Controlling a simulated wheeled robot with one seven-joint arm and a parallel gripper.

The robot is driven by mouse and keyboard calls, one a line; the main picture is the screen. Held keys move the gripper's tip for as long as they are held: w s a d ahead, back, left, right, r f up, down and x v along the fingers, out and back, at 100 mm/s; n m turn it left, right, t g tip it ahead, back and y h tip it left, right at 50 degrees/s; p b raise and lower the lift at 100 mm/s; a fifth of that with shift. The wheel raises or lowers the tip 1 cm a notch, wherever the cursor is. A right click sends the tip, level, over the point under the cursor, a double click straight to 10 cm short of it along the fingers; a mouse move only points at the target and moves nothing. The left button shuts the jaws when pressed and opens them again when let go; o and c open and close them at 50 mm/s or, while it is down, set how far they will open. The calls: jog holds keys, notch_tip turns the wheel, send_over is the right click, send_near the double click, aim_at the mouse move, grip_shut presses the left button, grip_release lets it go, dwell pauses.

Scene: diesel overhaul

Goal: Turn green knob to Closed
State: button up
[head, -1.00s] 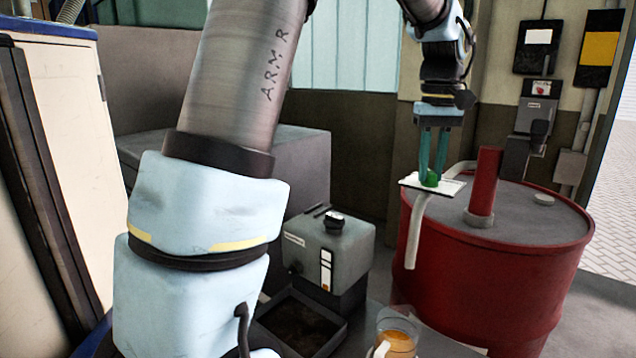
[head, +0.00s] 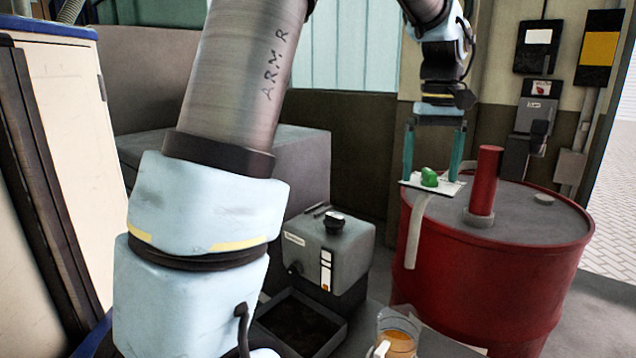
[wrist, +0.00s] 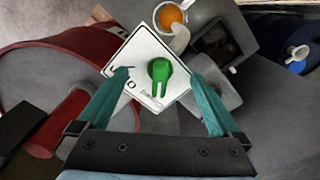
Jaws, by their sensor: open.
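The green knob (head: 429,177) sits on a small white plate (head: 452,188) at the top of a pale post, beside the red drum. In the wrist view the knob (wrist: 160,76) lies between my fingers, its narrow lever end towards my gripper's palm. The plate (wrist: 134,62) carries black marks and lettering too small to read for certain. My gripper (head: 431,172) is above the plate, pointing down, with its teal fingers wide apart on either side of the knob. It also shows in the wrist view (wrist: 160,70), with clear gaps to the knob.
The red drum (head: 490,285) with its upright red pipe (head: 485,180) stands close to the right of the plate. A grey box with a black cap (head: 325,250) and a cup of orange liquid (head: 398,335) are lower down. Wall boxes (head: 538,47) hang behind.

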jog(key=shift+r+p, duration=1.9)
jog(key=shift+r, duration=1.6)
